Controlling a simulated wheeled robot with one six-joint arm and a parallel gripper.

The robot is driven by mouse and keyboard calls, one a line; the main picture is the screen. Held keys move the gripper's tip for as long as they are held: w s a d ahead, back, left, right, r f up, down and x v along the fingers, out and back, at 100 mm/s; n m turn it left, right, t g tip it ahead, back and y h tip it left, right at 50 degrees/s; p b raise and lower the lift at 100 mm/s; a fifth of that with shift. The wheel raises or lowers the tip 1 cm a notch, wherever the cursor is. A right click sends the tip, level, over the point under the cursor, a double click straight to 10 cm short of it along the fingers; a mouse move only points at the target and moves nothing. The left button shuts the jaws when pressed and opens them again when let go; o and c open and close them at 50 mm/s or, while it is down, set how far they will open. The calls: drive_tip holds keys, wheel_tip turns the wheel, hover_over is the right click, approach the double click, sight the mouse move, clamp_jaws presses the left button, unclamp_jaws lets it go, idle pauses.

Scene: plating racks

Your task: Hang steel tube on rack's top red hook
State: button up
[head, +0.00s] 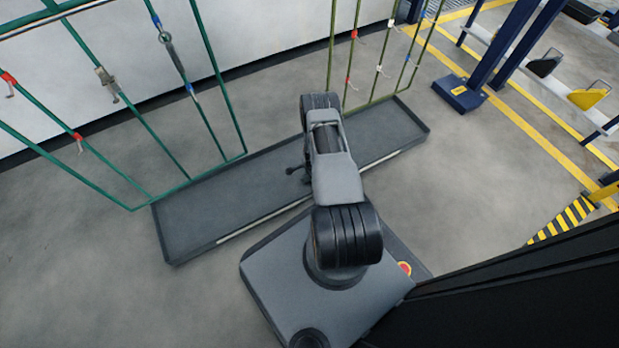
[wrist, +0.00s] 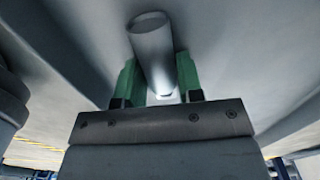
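In the wrist view, my gripper (wrist: 158,76) has its two green fingers on either side of a grey steel tube (wrist: 151,42). The fingers appear closed on the tube, whose round end faces the camera. In the head view, my arm hides the gripper and the tube. An olive rack (head: 332,45) behind my arm also carries a red hook (head: 354,35) and a lower red hook (head: 348,81).
A long dark tray (head: 205,215) lies below the racks. Blue (head: 189,88) and white (head: 379,69) hooks also hang on the racks. A blue post base (head: 463,93) stands at right. Bare floor (head: 90,265) lies at the left front.

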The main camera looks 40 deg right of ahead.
clamp_jaws()
drive_tip(key=shift+r+p, duration=0.3)
drive_tip(key=shift+r, duration=0.25)
wheel_tip(320, 180, up, 3)
drive_tip(key=shift+f+p, duration=0.2)
drive_tip(key=shift+p, duration=0.5)
drive_tip(key=s+a+r+p, duration=0.7)
drive_tip(key=s+a+r, duration=0.2)
drive_tip(key=s+a, duration=0.1)
drive_tip(key=shift+r, duration=0.15)
